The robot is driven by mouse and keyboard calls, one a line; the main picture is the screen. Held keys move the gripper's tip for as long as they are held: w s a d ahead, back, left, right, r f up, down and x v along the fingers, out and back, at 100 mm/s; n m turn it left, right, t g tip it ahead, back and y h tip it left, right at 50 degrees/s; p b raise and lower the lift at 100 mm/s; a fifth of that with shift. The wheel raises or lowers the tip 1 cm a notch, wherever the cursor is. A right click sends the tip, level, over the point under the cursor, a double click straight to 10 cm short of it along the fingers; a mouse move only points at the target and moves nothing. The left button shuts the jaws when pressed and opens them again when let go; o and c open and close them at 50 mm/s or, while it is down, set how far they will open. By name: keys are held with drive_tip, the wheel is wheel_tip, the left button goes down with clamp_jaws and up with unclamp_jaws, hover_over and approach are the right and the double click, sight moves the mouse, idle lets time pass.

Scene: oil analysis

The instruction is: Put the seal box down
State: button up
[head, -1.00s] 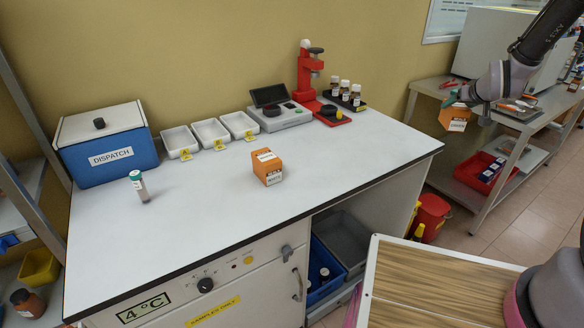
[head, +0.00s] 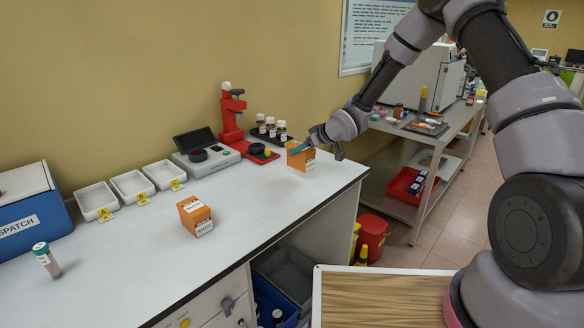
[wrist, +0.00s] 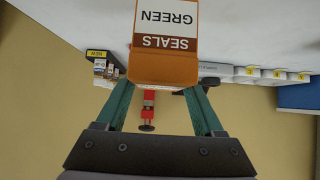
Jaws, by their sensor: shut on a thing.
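The seal box (head: 303,160) is orange with a white label. In the wrist view its label on the seal box (wrist: 168,30) reads SEALS GREEN, upside down. My gripper (head: 302,148) is shut on it, with the green fingers on either side of the box in the wrist view (wrist: 160,88). The box is over the right end of the white bench top (head: 265,205). I cannot tell whether its underside touches the bench.
A second orange box (head: 195,216) stands mid-bench. A red device (head: 232,115), a black rack of bottles (head: 270,132), a grey scale (head: 205,155) and white trays (head: 130,186) line the back. A capped vial (head: 46,260) stands at left. The front right bench is clear.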

sight(301, 161)
drive_tip(key=shift+f, duration=2.6)
drive_tip(key=o, duration=1.4)
drive_tip(key=shift+f, duration=0.15)
drive_tip(key=shift+r, duration=0.2)
drive_tip(key=v, duration=1.2)
